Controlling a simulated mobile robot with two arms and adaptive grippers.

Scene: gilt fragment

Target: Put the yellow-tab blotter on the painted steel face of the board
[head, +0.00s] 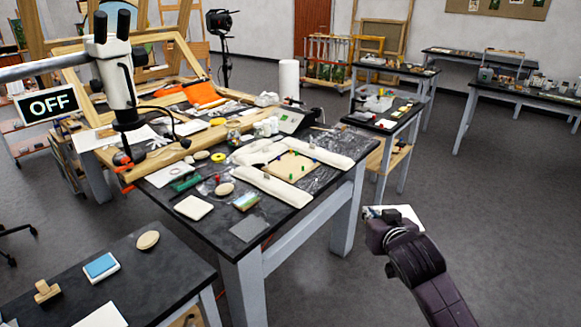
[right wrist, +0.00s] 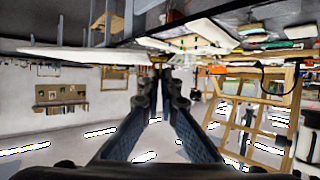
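My right gripper (head: 378,214) is held out over the floor, right of the main table. It looks shut on the edge of a thin white flat piece (head: 408,214), which could be the blotter; no yellow tab can be made out on it. In the right wrist view the fingertips (right wrist: 160,64) close together at this pale piece (right wrist: 85,55), seen nearly edge-on. A pinboard (head: 505,7) hangs on the far wall; I cannot tell whether it is the task's board, and no painted steel face is recognisable. My left gripper is not in view.
The main table (head: 222,238) is crowded with a frame on padded white rolls, a microscope (head: 117,85) and small tools. A nearer dark table (head: 165,285) carries a blue-topped pad (head: 101,267). Other tables stand behind at the right. The floor (head: 500,215) at right is clear.

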